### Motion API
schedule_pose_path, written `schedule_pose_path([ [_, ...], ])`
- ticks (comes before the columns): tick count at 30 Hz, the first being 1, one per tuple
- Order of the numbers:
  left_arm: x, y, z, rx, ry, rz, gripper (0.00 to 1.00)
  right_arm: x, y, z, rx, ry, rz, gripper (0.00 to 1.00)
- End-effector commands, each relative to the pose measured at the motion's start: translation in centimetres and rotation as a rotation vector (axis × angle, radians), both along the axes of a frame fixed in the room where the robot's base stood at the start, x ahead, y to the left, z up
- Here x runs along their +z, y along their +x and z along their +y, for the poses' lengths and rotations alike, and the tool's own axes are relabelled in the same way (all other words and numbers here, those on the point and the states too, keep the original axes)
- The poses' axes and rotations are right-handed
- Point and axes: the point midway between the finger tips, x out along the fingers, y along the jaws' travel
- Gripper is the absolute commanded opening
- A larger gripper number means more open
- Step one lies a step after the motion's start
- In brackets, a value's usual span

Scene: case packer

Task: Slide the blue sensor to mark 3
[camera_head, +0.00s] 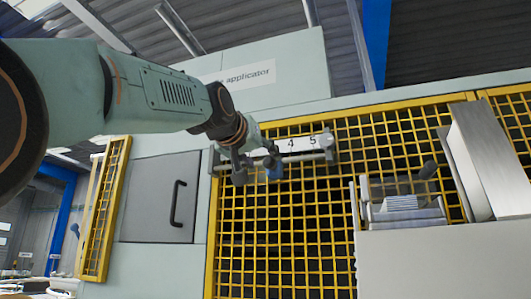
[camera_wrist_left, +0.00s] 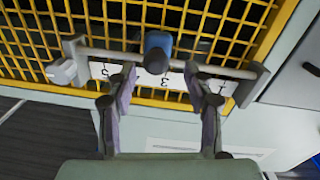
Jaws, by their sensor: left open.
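The blue sensor (camera_head: 274,171) sits on a horizontal rail in front of the yellow mesh. It also shows in the left wrist view (camera_wrist_left: 157,42), with a dark round knob on its near side. A white number plate (camera_head: 300,144) runs along the rail. In the head view 4 and 5 are readable to the right of the sensor; my gripper hides the lower marks. I cannot tell which mark the sensor sits at. My left gripper (camera_wrist_left: 160,85) is open, its fingers spread to either side of the knob, with no visible grip on it.
The rail has end brackets (camera_wrist_left: 67,66) at both ends. A grey door with a black handle (camera_head: 178,204) is to the left in the head view. A metal chute (camera_head: 487,160) and a small tray unit (camera_head: 403,209) stand to the right.

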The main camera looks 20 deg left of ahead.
Motion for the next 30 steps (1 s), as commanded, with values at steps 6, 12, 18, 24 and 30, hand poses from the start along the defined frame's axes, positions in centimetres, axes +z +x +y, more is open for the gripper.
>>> schedule_pose_path([
  [6,0.2,2.3,-0.2,-0.001,0.001,0.000,0.52,1.8,0.0,0.0,0.000,0.000,0.000,0.40],
  [12,0.1,3.4,-0.2,-0.001,0.001,-0.001,0.52,2.2,0.0,0.0,0.000,0.000,0.000,0.40],
  [18,0.0,3.5,-0.2,-0.001,0.001,-0.002,0.52,2.1,0.0,0.0,0.000,0.000,0.000,0.40],
  [24,0.0,3.5,-0.2,-0.001,0.001,-0.001,0.42,2.1,0.0,0.0,0.000,0.000,0.000,0.40],
  [30,0.0,3.5,-0.2,-0.001,0.001,-0.001,0.25,2.1,0.0,0.0,0.000,0.000,0.000,0.40],
])
